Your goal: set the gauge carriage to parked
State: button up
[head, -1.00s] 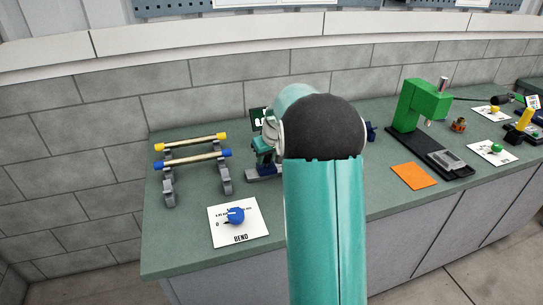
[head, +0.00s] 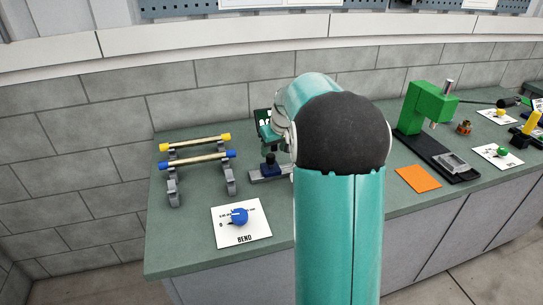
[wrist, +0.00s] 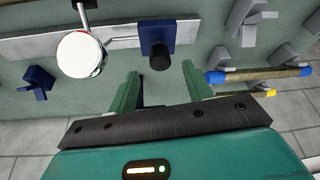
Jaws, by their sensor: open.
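The gauge carriage (wrist: 157,36) looks like a dark blue block with a black round knob on a pale metal rail (wrist: 115,43). In the head view the blue block (head: 270,166) shows on the rail, just left of my arm. My gripper (wrist: 161,84) is open, with its two green fingers apart and nothing between them. In the wrist view the knob lies just beyond the fingertips, roughly centred between them. A shiny round part (wrist: 80,54) stands at the rail left of the carriage. In the head view my arm hides part of the rail.
A rack holds two bars with blue and yellow ends (head: 195,158) at the left. A BEND card (head: 240,225) with a blue knob lies in front. A green press (head: 425,108) and an orange square (head: 418,178) are at the right. A small blue part (wrist: 39,82) is near the rail.

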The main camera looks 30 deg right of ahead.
jog(key=v, duration=0.7)
jog(key=shift+r, duration=0.25)
jog(key=shift+s, duration=0.15)
jog(key=s+a+r, duration=0.2)
jog(key=s+a, duration=0.3)
jog(key=a, duration=0.4)
jog(key=s+a+r, duration=0.3)
jog(key=s+a, duration=0.2)
jog(key=a, duration=0.4)
jog(key=s+a+f, duration=0.2)
jog(key=s+a, duration=0.3)
jog(key=s, duration=0.2)
jog(key=s+a+f+n+t, duration=0.1)
jog(key=s+a+f, duration=0.1)
jog(key=s+a, duration=0.3)
jog(key=s, duration=0.3)
jog(key=shift+s+a+f, duration=0.25)
jog(key=shift+f, duration=0.15)
jog(key=shift+d, duration=0.1)
